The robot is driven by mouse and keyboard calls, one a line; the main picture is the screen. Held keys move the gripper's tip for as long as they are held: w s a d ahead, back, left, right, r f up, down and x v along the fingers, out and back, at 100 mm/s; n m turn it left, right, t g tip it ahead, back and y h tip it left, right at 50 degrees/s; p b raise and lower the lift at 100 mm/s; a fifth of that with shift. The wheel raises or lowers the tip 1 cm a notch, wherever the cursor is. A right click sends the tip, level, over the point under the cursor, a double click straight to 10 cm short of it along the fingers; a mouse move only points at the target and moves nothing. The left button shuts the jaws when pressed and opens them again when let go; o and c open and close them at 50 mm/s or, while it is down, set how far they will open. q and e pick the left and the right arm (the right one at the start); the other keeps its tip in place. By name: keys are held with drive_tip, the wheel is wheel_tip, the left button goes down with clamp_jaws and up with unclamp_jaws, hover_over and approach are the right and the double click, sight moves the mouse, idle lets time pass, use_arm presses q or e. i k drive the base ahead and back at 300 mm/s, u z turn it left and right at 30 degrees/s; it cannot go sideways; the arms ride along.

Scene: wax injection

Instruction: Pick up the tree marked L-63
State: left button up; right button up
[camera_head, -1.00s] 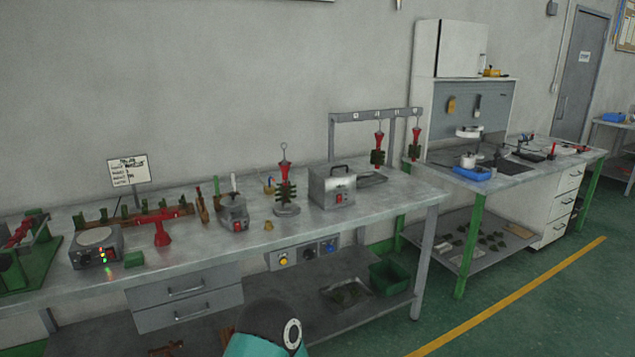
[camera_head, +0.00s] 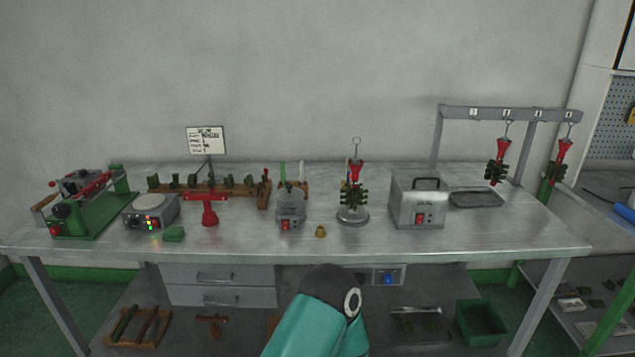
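Several wax trees show in the head view. One tree (camera_head: 355,190), with a red top and green pieces, stands upright on a round grey base on the workbench (camera_head: 480,230). Two more trees (camera_head: 497,165) (camera_head: 560,162) hang from the grey rack (camera_head: 505,113) at the bench's right end. No L-63 marking is readable on any of them; the small tags on the rack are too small to read. Neither gripper is in view. A teal and dark arm link of mine shows at the bottom middle.
A steel box (camera_head: 405,205) with a handle and a tray (camera_head: 476,199) stand near the rack. A scale (camera_head: 150,212), a green clamp machine (camera_head: 90,210), a red stand (camera_head: 208,209) and a small grey pot (camera_head: 290,210) occupy the left. The front bench edge is mostly clear.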

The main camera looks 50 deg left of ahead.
sight(353, 190)
drive_tip(key=u, duration=0.35)
drive_tip(key=i, duration=0.9)
drive_tip(key=u, duration=0.55)
drive_tip(key=k, duration=0.75)
drive_tip(key=u, duration=0.25)
drive_tip(key=i, duration=0.6)
